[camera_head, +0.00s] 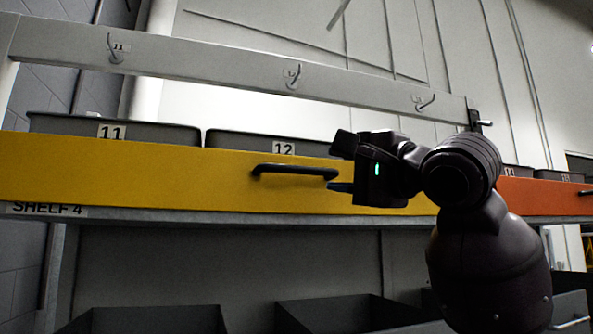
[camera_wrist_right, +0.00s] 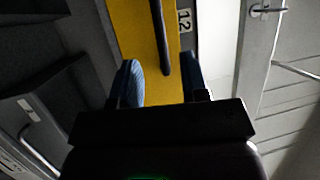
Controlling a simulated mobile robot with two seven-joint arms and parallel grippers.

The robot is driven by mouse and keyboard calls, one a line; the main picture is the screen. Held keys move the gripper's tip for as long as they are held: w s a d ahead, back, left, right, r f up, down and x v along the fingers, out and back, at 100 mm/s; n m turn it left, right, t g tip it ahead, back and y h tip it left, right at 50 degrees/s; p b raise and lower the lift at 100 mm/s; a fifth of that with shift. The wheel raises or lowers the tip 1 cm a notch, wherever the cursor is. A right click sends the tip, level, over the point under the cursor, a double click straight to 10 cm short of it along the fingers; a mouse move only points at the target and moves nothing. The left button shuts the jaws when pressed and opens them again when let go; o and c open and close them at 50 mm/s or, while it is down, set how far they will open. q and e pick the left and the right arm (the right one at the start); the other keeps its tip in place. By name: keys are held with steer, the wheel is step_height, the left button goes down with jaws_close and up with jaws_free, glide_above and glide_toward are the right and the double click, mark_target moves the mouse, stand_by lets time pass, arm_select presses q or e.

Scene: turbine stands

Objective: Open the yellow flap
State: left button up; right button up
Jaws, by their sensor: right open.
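The yellow flap (camera_head: 150,178) is a long panel along the front of a shelf, and it stands upright, covering the lower front of grey bins. Its black bar handle (camera_head: 293,170) sits near the middle of the panel. My right gripper (camera_head: 340,165) is open at the right end of the handle, one finger above and one below it. In the right wrist view, the handle (camera_wrist_right: 160,35) runs between the two fingers, against the yellow flap (camera_wrist_right: 133,25). Whether the fingers touch it I cannot tell. My left gripper is in neither view.
Grey bins labelled 11 (camera_head: 150,132) and 12 (camera_head: 240,143) stand behind the flap. A rail (camera_head: 200,57) with hooks runs above. An orange flap (camera_head: 535,197) continues at right. Dark open bins (camera_head: 150,320) sit below. The space left of the handle is free.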

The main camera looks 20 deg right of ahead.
mark_target(299, 169)
steer(key=p+x, duration=0.3)
steer(key=x, duration=0.7)
steer(key=shift+w+a, duration=0.1)
steer(key=shift+w, duration=0.2)
jaws_close()
